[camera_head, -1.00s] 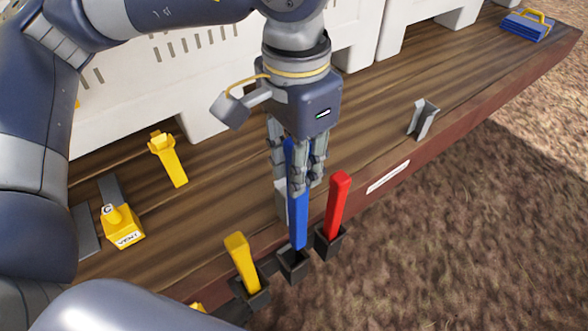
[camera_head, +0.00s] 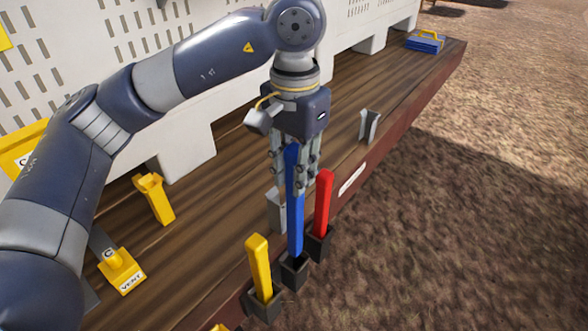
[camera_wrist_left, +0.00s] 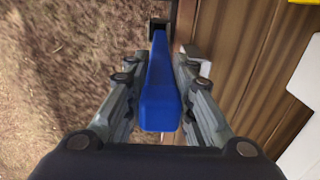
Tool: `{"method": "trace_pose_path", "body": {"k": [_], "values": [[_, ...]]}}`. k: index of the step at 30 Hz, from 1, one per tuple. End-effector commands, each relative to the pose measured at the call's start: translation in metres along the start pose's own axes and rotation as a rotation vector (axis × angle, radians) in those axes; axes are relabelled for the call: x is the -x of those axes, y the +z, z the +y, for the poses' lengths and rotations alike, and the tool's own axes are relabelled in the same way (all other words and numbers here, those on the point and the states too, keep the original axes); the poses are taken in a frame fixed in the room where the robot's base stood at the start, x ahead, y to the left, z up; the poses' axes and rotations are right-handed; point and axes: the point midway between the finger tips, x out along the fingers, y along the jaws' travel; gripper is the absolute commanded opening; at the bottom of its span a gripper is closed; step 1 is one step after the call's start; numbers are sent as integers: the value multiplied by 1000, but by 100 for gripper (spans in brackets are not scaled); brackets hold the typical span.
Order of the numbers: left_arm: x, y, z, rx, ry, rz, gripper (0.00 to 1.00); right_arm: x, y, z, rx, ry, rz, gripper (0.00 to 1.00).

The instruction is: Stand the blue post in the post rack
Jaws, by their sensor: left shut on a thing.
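The blue post (camera_head: 295,215) is upright, with its lower end at the mouth of the middle dark socket of the post rack (camera_head: 294,274). I cannot tell how deep it sits. My left gripper (camera_head: 296,176) points down and is shut on the upper part of the blue post. In the left wrist view, the blue post (camera_wrist_left: 160,95) runs between the fingers toward a dark socket (camera_wrist_left: 159,25). A red post (camera_head: 323,202) and a yellow post (camera_head: 259,265) stand in the sockets on either side. My right gripper is out of view.
The rack is along the front edge of a wooden deck (camera_head: 205,262). A yellow handle (camera_head: 154,198), a yellow VENT block (camera_head: 121,271) and a grey bracket (camera_head: 369,126) are on the deck. White crates (camera_head: 180,130) stand behind. A blue item (camera_head: 425,42) lies at the far end.

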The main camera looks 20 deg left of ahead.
Motion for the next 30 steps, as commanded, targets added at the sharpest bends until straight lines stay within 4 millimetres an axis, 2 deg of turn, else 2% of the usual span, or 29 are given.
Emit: {"method": "trace_pose_path", "body": {"k": [4,9,13,17,25,30], "values": [[-8,0,0,0,0,1,0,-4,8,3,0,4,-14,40],[-16,0,0,0,0,1,0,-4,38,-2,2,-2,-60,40],[-22,0,0,-1,0,1,0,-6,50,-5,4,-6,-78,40],[-30,0,0,-1,0,2,0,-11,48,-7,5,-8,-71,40],[-44,0,0,-1,0,2,0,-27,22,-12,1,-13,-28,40],[-52,0,0,-1,0,1,0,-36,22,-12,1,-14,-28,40]]}}
